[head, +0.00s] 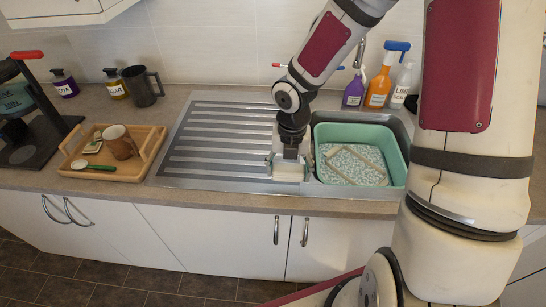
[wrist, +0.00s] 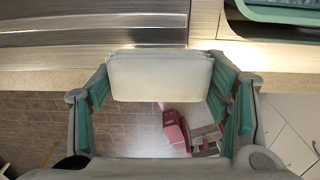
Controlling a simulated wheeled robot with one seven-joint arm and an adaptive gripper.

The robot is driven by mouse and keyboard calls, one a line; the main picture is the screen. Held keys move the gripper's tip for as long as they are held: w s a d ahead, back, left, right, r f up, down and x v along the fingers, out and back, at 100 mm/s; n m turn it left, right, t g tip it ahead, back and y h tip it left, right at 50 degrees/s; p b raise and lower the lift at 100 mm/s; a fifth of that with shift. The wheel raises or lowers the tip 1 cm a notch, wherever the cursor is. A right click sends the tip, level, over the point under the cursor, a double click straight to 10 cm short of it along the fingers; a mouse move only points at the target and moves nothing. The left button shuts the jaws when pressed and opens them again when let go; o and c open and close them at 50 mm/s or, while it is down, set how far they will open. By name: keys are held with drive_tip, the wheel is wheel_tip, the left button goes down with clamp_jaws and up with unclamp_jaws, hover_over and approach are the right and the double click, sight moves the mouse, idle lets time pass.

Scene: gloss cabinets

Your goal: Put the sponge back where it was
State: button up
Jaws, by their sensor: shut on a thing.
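My gripper (head: 288,164) is over the front right of the ribbed metal drainboard (head: 215,140), just left of the sink. It is shut on a pale cream sponge (head: 288,173). In the wrist view the sponge (wrist: 160,76) spans between the two green-padded fingers, near the counter's front edge. I cannot tell whether the sponge touches the surface below. A green tub (head: 397,150) sits in the sink basin, right of my gripper, and its inside looks mottled white and green with a tan rectangular outline.
A wooden tray (head: 72,165) with a brown mug (head: 119,142) and a brush (head: 92,167) stands left. Spray bottles (head: 379,82) stand behind the sink. A dark jug (head: 141,86) and labelled bottles stand at the back left. The drainboard's left part is clear.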

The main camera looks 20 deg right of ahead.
drive_tip(key=w, duration=0.6)
drive_tip(key=w+f, duration=0.1)
drive_tip(key=w, duration=0.2)
drive_tip(key=shift+w+a, duration=0.1)
drive_tip(key=shift+w, duration=0.05)
drive_tip(key=shift+f, duration=1.7)
drive_tip(key=o, duration=1.1)
drive_tip(key=shift+f, duration=0.15)
